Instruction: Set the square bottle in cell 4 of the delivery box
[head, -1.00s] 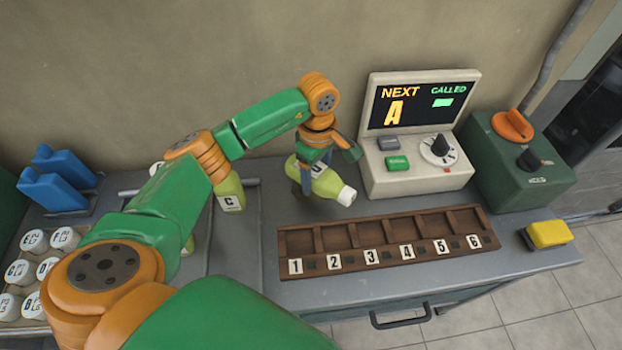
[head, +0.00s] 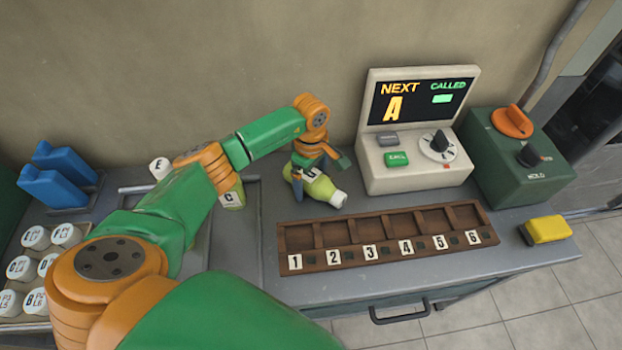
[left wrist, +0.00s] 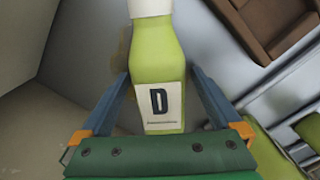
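A green bottle with a white cap and a D label (head: 322,190) lies tilted on its side, cap toward the right, behind the delivery box (head: 390,256). It looks flat-sided and seems to rest on the counter. My left gripper (head: 318,176) is over it, fingers spread on either side. In the left wrist view the bottle (left wrist: 160,85) sits between the fingers (left wrist: 161,75), with a gap at least on the right. The box's cells, numbered 1 to 6, look empty; cell 4 (head: 399,227) is right of the bottle. My right gripper is out of view.
A bottle labelled C (head: 233,197) and a white cap marked E (head: 160,167) stand by my left arm. The call console (head: 415,175) and a green control box (head: 520,185) stand behind the delivery box. A yellow block (head: 547,230) is at the right edge.

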